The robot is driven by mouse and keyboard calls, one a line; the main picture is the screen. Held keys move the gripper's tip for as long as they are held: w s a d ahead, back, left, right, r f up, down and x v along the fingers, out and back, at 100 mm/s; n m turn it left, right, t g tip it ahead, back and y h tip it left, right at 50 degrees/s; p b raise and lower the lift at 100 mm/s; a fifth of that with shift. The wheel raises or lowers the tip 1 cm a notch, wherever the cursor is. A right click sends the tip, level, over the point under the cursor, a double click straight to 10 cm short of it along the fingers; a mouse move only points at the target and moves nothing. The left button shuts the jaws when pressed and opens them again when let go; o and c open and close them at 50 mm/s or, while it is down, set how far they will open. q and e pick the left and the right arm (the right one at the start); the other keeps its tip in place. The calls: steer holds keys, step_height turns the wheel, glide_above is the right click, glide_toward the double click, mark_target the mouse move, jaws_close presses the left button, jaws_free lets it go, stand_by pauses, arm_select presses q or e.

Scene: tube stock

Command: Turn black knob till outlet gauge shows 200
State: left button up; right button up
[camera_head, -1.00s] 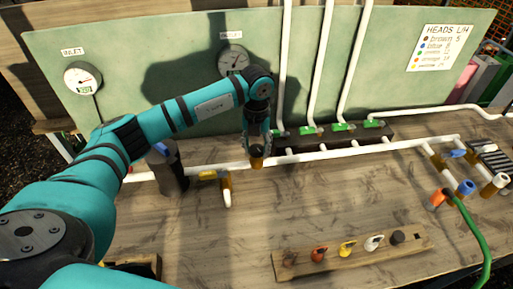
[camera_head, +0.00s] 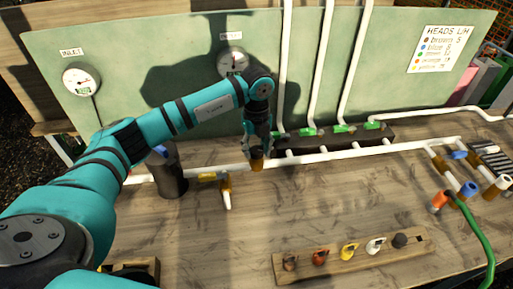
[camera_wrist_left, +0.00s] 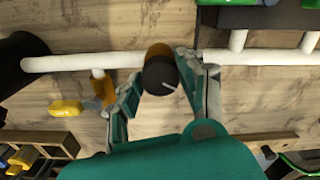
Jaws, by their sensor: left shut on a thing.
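The black knob (camera_wrist_left: 160,75) carries a pale pointer line and sits on a brown-gold fitting in the white pipe. My left gripper (camera_wrist_left: 157,86) is shut on the knob, one finger on each side. In the head view my left gripper (camera_head: 256,152) comes down over the brown fitting (camera_head: 257,166) and hides the knob. The outlet gauge (camera_head: 233,62) is on the green panel behind my arm; its needle points about straight up. My right gripper is out of view.
The inlet gauge (camera_head: 81,79) is at the left of the panel. A yellow-handled valve (camera_head: 212,176) and a dark post (camera_head: 169,172) stand left of the fitting. Green valves (camera_head: 308,131) line the manifold at right. A wooden rack (camera_head: 350,257) of coloured heads lies in front.

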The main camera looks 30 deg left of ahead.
mark_target(257, 149)
arm_select(q)
steer(key=shift+w, duration=0.1)
steer(key=o, duration=1.2)
step_height(257, 149, up, 12)
steer(key=shift+r, duration=0.1)
stand_by(0.3)
